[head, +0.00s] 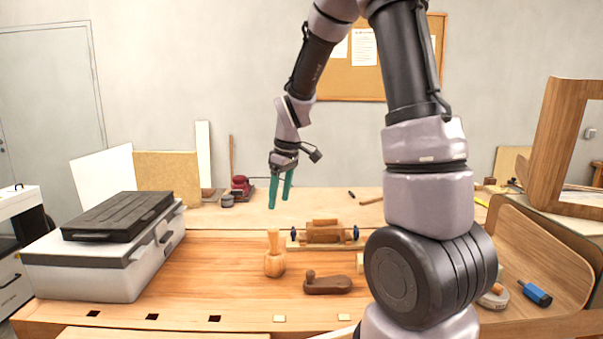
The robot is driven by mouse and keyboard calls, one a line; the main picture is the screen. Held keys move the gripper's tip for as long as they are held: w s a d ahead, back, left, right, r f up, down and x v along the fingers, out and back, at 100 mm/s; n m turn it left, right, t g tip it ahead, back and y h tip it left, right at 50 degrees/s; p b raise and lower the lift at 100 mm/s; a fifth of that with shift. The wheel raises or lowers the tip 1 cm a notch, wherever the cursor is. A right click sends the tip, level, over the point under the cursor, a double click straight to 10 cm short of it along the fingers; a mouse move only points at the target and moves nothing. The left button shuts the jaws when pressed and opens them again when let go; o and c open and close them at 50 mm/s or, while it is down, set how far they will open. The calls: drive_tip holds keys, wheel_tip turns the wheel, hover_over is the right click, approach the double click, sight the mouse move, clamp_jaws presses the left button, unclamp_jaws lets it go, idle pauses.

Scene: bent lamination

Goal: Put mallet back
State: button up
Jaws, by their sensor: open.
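A pale turned-wood mallet (274,262) stands upright on the workbench, its wide head down and its narrower handle pointing up. My gripper (280,208) has green fingers that point down and stand apart with nothing between them. It hangs in the air above the mallet in the picture, clear of it. How far the gripper is from the mallet in depth is hard to tell.
A dark wooden plane (327,285) lies right of the mallet. A wooden block assembly with blue ends (324,234) sits behind it. A grey case (95,262) with a black lid stands at left. A blue-handled tool (535,293) lies at right. Bench left of the mallet is clear.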

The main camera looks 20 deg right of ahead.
drive_tip(key=s+d+r+m+t, duration=0.2)
drive_tip(key=s+r+m, duration=0.4)
drive_tip(key=s+r, duration=0.3)
drive_tip(key=s+d+r+m+t, duration=0.2)
drive_tip(key=s+r+m, duration=0.4)
drive_tip(key=s+r, duration=0.3)
drive_tip(key=shift+s+r+m+t+y, duration=0.35)
drive_tip(key=shift+s+t, duration=0.45)
drive_tip(key=shift+s, duration=0.4)
drive_tip(key=shift+d, duration=0.1)
